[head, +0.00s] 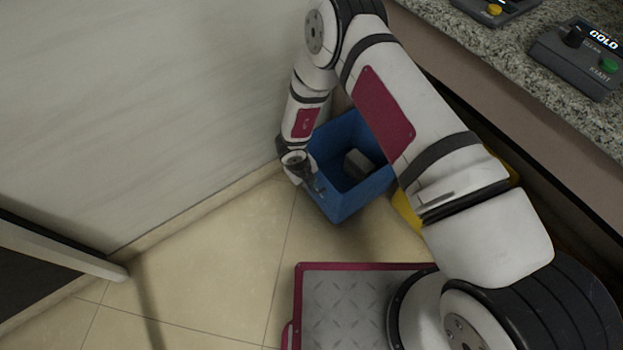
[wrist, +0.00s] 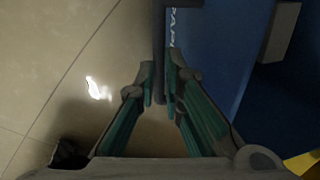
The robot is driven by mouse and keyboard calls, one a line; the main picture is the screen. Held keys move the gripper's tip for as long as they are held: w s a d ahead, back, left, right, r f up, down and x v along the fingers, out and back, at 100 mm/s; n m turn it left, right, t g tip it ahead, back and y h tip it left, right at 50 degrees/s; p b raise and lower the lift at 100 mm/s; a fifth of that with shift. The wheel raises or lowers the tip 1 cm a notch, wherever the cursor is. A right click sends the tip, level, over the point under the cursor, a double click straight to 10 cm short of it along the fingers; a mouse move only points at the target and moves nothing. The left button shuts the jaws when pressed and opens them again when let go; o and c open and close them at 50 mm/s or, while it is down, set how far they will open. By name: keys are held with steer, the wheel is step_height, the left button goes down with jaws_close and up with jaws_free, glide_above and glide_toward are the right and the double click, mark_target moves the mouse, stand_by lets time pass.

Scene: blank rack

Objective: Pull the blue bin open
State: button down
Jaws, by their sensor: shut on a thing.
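The blue bin (head: 340,205) stands on the floor at the wall's foot, under the counter side. It is open-topped, with a grey block-like shape inside. In the wrist view its blue side (wrist: 212,45) fills the right, with part of a white label near the top. My gripper (head: 317,190) reaches down at the bin's left front side. In the wrist view the fingers of my gripper (wrist: 160,88) are closed on a dark grey bar (wrist: 159,40) running along the bin's side. My arm hides part of the bin's right and back.
A yellow bin (head: 405,208) stands right of the blue one, mostly behind my arm. A granite counter (head: 560,105) with dark control boxes (head: 585,62) runs along the upper right. A pale wall (head: 150,100) is at left. Tiled floor (head: 220,250) in front is clear.

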steer(key=c, duration=1.7)
jaws_free()
steer(key=r, duration=0.4)
steer(key=s+a+r, duration=0.1)
steer(key=r, duration=0.2)
steer(key=a+r, duration=0.1)
steer(key=r, duration=0.3)
steer(key=shift+s+r, duration=0.2)
steer(key=shift+r, duration=0.15)
